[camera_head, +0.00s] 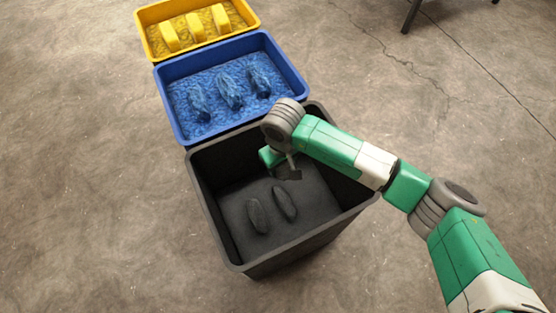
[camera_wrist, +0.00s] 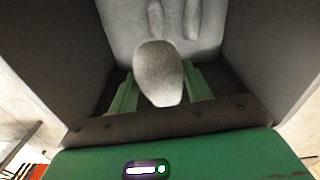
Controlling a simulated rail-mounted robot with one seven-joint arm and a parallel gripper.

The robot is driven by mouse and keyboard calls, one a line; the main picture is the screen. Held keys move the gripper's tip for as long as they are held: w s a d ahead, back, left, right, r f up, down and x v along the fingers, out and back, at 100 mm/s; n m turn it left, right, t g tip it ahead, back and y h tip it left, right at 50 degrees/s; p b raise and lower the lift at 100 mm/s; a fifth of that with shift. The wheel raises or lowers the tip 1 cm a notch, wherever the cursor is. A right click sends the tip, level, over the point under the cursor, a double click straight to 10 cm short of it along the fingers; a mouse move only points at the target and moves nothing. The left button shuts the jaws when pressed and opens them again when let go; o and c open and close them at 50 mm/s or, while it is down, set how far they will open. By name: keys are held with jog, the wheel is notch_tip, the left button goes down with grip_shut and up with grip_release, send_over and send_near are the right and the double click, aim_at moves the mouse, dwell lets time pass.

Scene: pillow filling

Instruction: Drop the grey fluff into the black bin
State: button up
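The black bin (camera_head: 196,190) stands open below my gripper. My gripper (camera_head: 287,170) is over the inside of the bin, pointing down. In the wrist view, a rounded grey fluff piece (camera_wrist: 158,75) sits between the two green fingers, which meet its sides. It looks held, above the bin floor. In the head view this piece is dark and mostly hidden by the gripper. Two more grey fluff pieces lie side by side on the bin floor, one on the left (camera_head: 258,216) and one on the right (camera_head: 285,203).
A blue bin (camera_head: 170,112) with several blue pieces stands directly behind the black bin. A yellow bin (camera_head: 148,43) with three yellow pieces stands beyond it. The black bin's walls surround my gripper. The concrete floor (camera_head: 90,200) at left is clear.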

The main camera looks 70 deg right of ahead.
jog(key=o, duration=0.4)
notch_tip(320, 180, up, 8)
jog(key=p, duration=0.3)
jog(key=shift+p, duration=0.3)
jog(key=shift+f, duration=0.1)
